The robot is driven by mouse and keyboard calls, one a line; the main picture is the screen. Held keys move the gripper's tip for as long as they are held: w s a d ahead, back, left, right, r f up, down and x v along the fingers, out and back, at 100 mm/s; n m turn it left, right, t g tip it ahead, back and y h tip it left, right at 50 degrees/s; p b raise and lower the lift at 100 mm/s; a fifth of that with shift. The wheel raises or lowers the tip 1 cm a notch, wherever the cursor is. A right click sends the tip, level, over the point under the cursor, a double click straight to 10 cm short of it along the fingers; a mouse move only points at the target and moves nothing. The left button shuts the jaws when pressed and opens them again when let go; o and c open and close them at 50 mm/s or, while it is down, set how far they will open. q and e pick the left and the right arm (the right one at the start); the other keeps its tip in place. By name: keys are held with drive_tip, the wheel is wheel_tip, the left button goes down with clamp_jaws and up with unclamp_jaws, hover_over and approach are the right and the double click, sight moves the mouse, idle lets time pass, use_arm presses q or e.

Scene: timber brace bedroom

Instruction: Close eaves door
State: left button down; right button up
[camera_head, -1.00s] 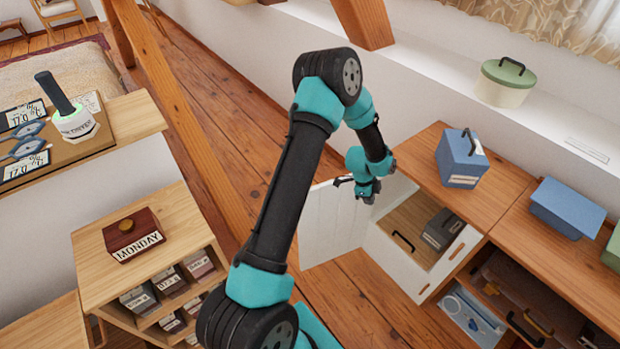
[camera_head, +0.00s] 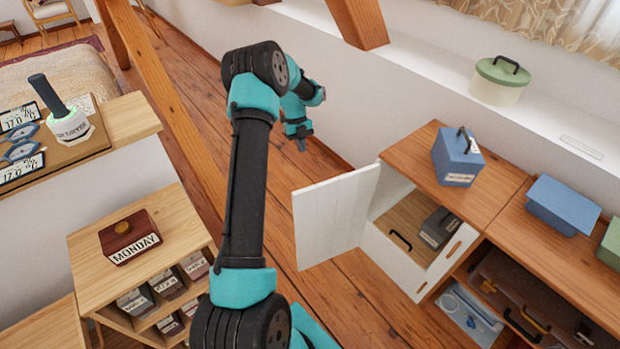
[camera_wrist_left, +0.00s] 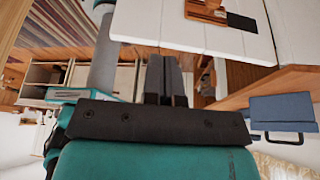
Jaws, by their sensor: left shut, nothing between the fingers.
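The white eaves door (camera_head: 330,218) stands swung open from the left end of the low wooden cabinet (camera_head: 420,160). Its opening shows a wooden floor inside with a dark box (camera_head: 440,228) and a black handle (camera_head: 401,240). My left gripper (camera_head: 301,145) is shut and empty, above the floor behind and to the left of the door's top edge, apart from it. My right gripper is not in view.
A blue box (camera_head: 458,158) stands on the cabinet top, with another blue box (camera_head: 563,205) to its right. A green-lidded pot (camera_head: 500,82) sits on the ledge. A slanting timber brace (camera_head: 180,120) crosses the left. The plank floor near the door is clear.

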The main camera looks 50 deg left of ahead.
use_arm(q)
drive_tip(key=shift+f, duration=0.1)
drive_tip(key=s+d+f, duration=0.2)
drive_tip(key=d+f, duration=0.5)
drive_tip(key=f, duration=0.2)
drive_tip(key=shift+s+d, duration=0.15)
drive_tip(key=shift+s, duration=0.1)
drive_tip(key=shift+d, duration=0.1)
idle(0.4)
